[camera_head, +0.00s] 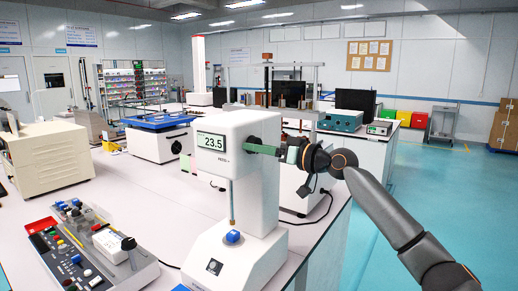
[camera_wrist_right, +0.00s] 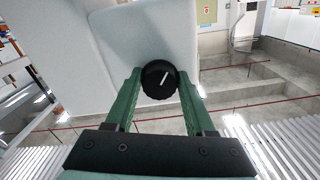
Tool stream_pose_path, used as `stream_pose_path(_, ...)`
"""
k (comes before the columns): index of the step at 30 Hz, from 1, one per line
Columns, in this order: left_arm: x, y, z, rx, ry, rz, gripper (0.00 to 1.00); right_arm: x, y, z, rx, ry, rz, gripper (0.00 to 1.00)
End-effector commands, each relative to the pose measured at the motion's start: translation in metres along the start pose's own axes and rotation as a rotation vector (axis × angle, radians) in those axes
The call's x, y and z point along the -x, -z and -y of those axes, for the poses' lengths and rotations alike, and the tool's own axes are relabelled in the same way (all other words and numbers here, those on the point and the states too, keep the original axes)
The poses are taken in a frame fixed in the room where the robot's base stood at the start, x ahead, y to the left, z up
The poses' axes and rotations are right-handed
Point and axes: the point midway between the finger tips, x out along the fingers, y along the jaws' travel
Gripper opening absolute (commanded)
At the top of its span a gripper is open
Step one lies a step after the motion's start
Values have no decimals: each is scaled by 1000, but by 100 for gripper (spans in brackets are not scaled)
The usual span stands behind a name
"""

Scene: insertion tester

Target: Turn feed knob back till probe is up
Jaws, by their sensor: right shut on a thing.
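The white insertion tester (camera_head: 240,190) stands on the bench with a display (camera_head: 211,141) reading 23.5. Its thin probe (camera_head: 232,206) hangs down in front of the column, its lower end close to a small blue piece (camera_head: 233,237) on the base. I cannot tell whether they touch. The black feed knob (camera_wrist_right: 159,80) is on the tester's side; its white mark points up and slightly right in the wrist view. My right gripper (camera_wrist_right: 159,85) has its green fingers on either side of the knob, shut on it. In the head view the right gripper (camera_head: 264,149) partly hides the knob. My left gripper is out of view.
A control box (camera_head: 85,250) with coloured buttons and a black knob stands at the front left. A beige cabinet (camera_head: 47,158) is at the left. Bare white bench top (camera_head: 155,190) lies between them and the tester. Other instruments stand behind.

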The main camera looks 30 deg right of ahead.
Motion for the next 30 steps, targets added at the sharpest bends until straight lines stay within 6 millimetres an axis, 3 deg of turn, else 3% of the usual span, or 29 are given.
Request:
stream_pose_path(19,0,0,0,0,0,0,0,0,0,-1,0,-2,0,0)
stream_pose_path(20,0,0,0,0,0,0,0,0,0,-1,0,-2,0,57)
stream_pose_path(27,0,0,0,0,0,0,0,0,0,0,0,-1,0,84)
stream_pose_path(30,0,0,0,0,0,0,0,0,0,0,0,-1,0,84)
